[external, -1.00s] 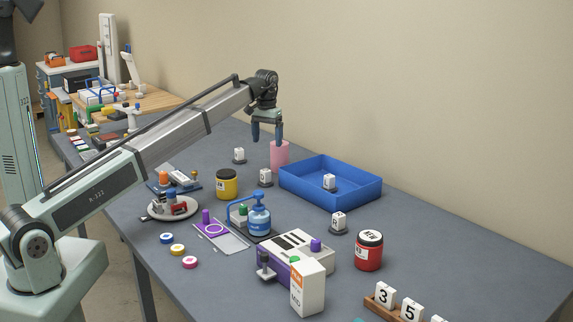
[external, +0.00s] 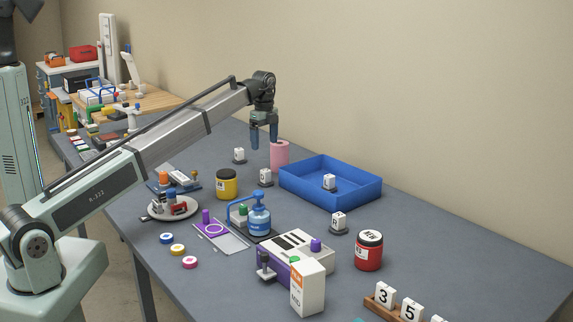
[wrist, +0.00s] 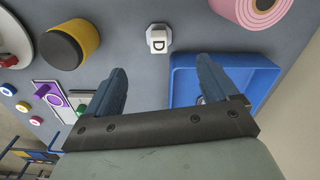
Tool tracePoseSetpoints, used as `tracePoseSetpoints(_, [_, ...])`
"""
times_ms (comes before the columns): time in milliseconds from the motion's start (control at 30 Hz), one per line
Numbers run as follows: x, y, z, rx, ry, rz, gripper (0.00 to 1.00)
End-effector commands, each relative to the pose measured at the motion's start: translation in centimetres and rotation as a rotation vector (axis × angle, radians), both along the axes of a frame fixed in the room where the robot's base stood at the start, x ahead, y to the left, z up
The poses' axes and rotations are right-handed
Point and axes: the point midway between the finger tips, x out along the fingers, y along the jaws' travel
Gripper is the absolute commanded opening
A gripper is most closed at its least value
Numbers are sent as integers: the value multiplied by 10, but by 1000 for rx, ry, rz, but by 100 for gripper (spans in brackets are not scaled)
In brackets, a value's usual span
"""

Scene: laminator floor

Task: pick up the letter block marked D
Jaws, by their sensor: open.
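My gripper (external: 264,146) is open and empty, above the table near the pink roll. In the wrist view my gripper (wrist: 163,65) has its two fingers apart, with the D block beyond the gap between them and not touched.
A pink roll (external: 280,153), a yellow jar (external: 227,185) and a blue tray (external: 297,186) surround the D block. Other letter blocks stand behind it (external: 239,155), in the tray (external: 329,181) and in front of the tray (external: 338,221). Bare table surrounds the D block.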

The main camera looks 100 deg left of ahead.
Motion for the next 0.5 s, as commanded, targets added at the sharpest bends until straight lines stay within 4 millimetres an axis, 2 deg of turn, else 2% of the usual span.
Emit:
tracePoseSetpoints(100, [0,0,0,0,0,-99,87])
tracePoseSetpoints(267, [0,0,-2,0,0,-152,87])
tracePoseSetpoints(500, [0,-1,-25,-2,1,-155,87])
